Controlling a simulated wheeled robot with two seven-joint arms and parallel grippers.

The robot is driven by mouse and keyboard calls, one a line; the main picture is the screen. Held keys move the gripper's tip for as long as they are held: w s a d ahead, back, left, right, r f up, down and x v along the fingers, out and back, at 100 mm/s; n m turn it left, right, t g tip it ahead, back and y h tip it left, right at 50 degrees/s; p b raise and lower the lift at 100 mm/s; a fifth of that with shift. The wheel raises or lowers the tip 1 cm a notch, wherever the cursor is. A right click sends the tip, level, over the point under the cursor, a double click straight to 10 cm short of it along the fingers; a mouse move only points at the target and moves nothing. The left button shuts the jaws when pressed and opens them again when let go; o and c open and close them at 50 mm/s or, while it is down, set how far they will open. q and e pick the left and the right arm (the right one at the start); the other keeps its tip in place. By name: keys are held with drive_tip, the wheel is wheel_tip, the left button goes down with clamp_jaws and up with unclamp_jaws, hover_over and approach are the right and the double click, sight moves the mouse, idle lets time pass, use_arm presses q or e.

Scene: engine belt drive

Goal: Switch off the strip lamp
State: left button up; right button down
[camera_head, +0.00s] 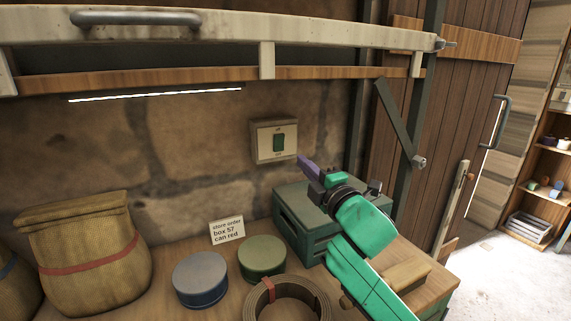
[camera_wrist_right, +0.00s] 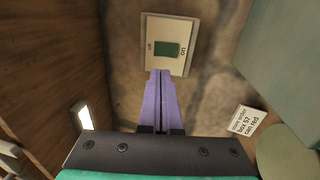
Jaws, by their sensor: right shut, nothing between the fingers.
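The strip lamp (camera_head: 155,95) is a thin white glowing bar under the wooden shelf. Its bright end also seems to show in the right wrist view (camera_wrist_right: 84,118). A cream switch plate with a green rocker (camera_head: 279,143) is on the stone wall. In the right wrist view the rocker (camera_wrist_right: 167,49) sits between the marks "off" at left and "on" at right. My right gripper (camera_head: 304,160) has purple fingers, shut and empty. In the wrist view its fingertips (camera_wrist_right: 160,72) appear just short of the plate's edge; contact cannot be told. My left gripper is out of view.
A green crate (camera_head: 300,240) stands below the switch. A note card (camera_head: 227,229), a blue can (camera_head: 200,279), a green can (camera_head: 262,258), a coiled belt (camera_head: 318,295) and a sack (camera_head: 85,250) are on the bench. A metal bracket (camera_head: 400,125) is at right.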

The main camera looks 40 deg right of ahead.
sight(280, 139)
drive_tip(key=p+x, duration=0.1)
drive_tip(key=x, duration=0.9)
drive_tip(key=shift+d+r+p, duration=0.15)
drive_tip(key=shift+p, duration=0.15)
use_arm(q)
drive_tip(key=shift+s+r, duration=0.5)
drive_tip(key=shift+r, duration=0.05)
use_arm(e)
drive_tip(key=shift+w, duration=0.4)
